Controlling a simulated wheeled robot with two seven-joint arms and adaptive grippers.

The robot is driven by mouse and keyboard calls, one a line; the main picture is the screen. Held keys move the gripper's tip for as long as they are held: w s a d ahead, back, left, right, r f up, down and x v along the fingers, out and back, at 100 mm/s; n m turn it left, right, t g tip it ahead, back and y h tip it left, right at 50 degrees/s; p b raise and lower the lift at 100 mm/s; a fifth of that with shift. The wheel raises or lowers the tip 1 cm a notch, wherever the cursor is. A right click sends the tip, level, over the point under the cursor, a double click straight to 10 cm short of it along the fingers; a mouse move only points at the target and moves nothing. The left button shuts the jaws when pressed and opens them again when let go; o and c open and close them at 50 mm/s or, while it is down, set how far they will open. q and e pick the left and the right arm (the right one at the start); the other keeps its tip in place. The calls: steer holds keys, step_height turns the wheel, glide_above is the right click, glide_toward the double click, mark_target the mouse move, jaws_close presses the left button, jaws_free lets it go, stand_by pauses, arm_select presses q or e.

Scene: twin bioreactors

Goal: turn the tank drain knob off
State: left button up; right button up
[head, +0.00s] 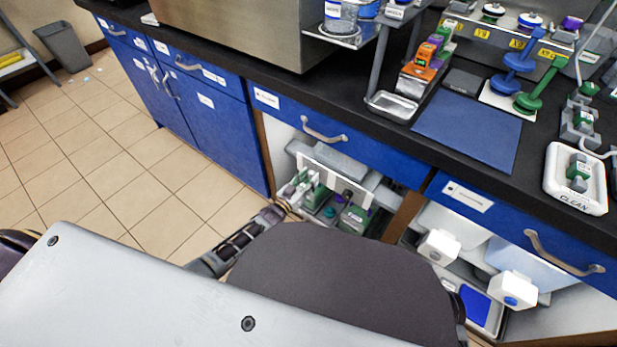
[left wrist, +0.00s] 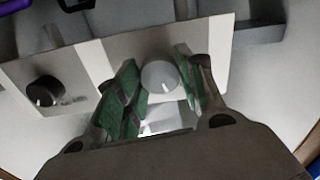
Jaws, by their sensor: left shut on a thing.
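In the left wrist view, a light grey round knob (left wrist: 160,77) with a pale pointer line sits on a white panel (left wrist: 215,55). The green-padded fingers of my left gripper (left wrist: 162,85) are on both sides of it, shut on it. A black knob (left wrist: 42,92) with a small, unreadable label is on the same panel, to the left and apart from the fingers. In the head view, my left gripper (head: 303,188) reaches into the open space under the bench, at the panel (head: 328,163). The grey knob is hard to make out there. My right gripper does not show.
Above is a blue drawer front (head: 350,140) and the black bench top with a blue mat (head: 468,130) and a white tray marked CLEAN (head: 560,200). White fittings (head: 438,247) are in the bay to the right. The tiled floor at left is clear near the cabinets.

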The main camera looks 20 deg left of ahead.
arm_select(q)
steer(key=n, duration=0.5)
steer(key=shift+p, duration=0.3)
steer(key=shift+n, duration=0.3)
steer(key=o, duration=1)
steer(key=shift+s+a, duration=0.1)
steer(key=shift+s, duration=0.05)
steer(key=shift+v, duration=5.85)
